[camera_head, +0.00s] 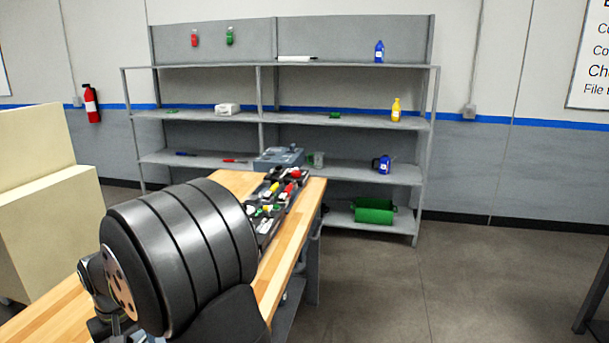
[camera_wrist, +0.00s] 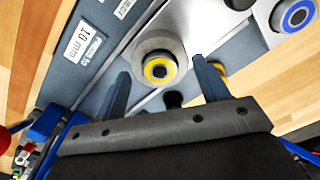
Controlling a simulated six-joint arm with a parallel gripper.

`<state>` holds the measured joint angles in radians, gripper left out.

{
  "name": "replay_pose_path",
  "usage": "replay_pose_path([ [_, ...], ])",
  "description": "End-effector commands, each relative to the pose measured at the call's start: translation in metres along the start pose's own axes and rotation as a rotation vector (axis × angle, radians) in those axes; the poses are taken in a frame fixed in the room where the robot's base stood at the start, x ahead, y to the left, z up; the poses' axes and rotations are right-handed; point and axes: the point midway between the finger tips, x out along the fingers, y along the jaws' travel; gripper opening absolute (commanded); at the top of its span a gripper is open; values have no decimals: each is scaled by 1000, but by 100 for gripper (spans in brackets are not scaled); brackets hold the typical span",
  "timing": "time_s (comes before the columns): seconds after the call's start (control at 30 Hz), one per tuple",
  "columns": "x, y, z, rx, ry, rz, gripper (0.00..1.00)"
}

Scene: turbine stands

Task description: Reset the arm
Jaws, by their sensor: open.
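In the wrist view my gripper (camera_wrist: 160,66) is open, with its two dark fingers spread apart. A round grey fitting with a yellow ring (camera_wrist: 159,69) shows in the gap between the fingertips. I cannot tell how far beyond the tips it lies, and nothing is seen gripped. It is on a blue-grey plate (camera_wrist: 72,83) with a "10 mm" label. A second round fitting with a blue ring (camera_wrist: 298,16) is at the upper right. My gripper is not clearly seen in the head view.
In the head view a large dark ribbed cylinder (camera_head: 180,250) blocks much of the wooden bench (camera_head: 45,310). Tools and small parts (camera_head: 275,195) crowd the bench's far end. A grey shelf unit (camera_head: 345,175) stands behind. Open floor (camera_head: 450,285) lies to the right.

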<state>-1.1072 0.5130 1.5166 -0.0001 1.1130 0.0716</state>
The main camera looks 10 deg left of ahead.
Motion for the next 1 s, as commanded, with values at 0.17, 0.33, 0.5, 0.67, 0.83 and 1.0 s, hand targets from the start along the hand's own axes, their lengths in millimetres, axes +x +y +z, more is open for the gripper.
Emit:
replay_pose_path([
  [0.17, -1, 0, 0, 0, 1, 0, 68],
  [0.33, -4, 0, 0, 0, 2, 0, 68],
  [0.5, -24, 0, -1, 0, 5, 0, 68],
  [0.67, -55, 0, -1, 0, 6, 0, 68],
  [0.83, -53, 0, 1, 0, -5, 0, 68],
  [1.0, -18, 0, 1, 0, -4, 0, 68],
])
